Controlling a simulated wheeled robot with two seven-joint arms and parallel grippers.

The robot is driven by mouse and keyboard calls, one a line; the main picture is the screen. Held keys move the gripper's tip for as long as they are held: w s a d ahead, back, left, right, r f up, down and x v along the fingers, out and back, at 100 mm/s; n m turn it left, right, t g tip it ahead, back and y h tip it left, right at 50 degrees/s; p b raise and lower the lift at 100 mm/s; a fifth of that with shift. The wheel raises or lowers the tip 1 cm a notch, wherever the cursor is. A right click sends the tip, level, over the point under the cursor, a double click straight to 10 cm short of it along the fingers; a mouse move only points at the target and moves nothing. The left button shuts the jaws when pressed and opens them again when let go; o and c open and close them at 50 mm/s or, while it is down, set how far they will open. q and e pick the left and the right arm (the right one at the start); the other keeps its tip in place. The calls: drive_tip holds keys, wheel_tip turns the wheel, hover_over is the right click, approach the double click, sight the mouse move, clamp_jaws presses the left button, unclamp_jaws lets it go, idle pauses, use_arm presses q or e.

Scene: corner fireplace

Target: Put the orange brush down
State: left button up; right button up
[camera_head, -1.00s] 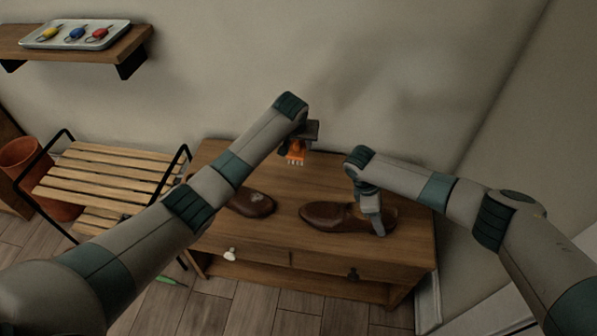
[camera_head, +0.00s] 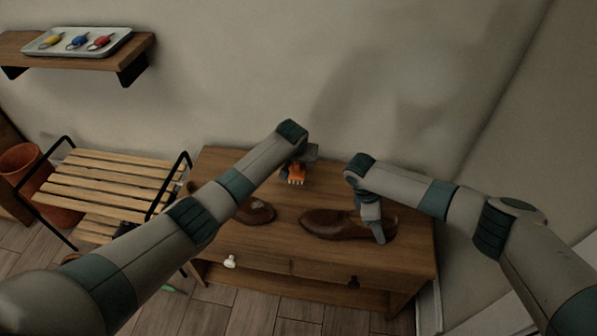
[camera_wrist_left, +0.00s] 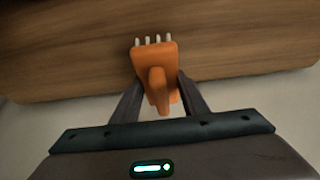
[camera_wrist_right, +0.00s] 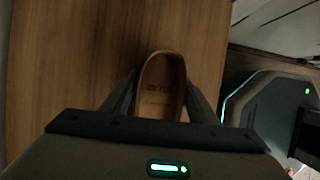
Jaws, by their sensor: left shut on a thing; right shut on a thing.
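The orange brush (camera_head: 296,174) with pale bristles is in my left gripper (camera_head: 298,163), over the back of the wooden cabinet top (camera_head: 330,190). In the left wrist view the brush (camera_wrist_left: 155,65) sits between the two fingers, bristles pointing away, with the wood beyond it. I cannot tell whether it touches the wood. My right gripper (camera_head: 374,222) is shut on the brown shoe (camera_head: 330,222) on the right of the cabinet top. The right wrist view shows the open heel end of the shoe (camera_wrist_right: 160,88) between the fingers.
Another brown shoe (camera_head: 256,211) lies on the cabinet's left, partly behind my left arm. A slatted rack (camera_head: 110,182) stands left of the cabinet. A tray (camera_head: 110,46) with several small coloured items is on the wall shelf. The back middle of the cabinet top looks clear.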

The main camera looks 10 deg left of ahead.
sight(297, 165)
use_arm(q)
drive_tip(key=shift+f, duration=2.05)
drive_tip(key=shift+f, duration=0.1)
drive_tip(key=o, duration=1.2)
drive_tip(key=shift+v, duration=6.1)
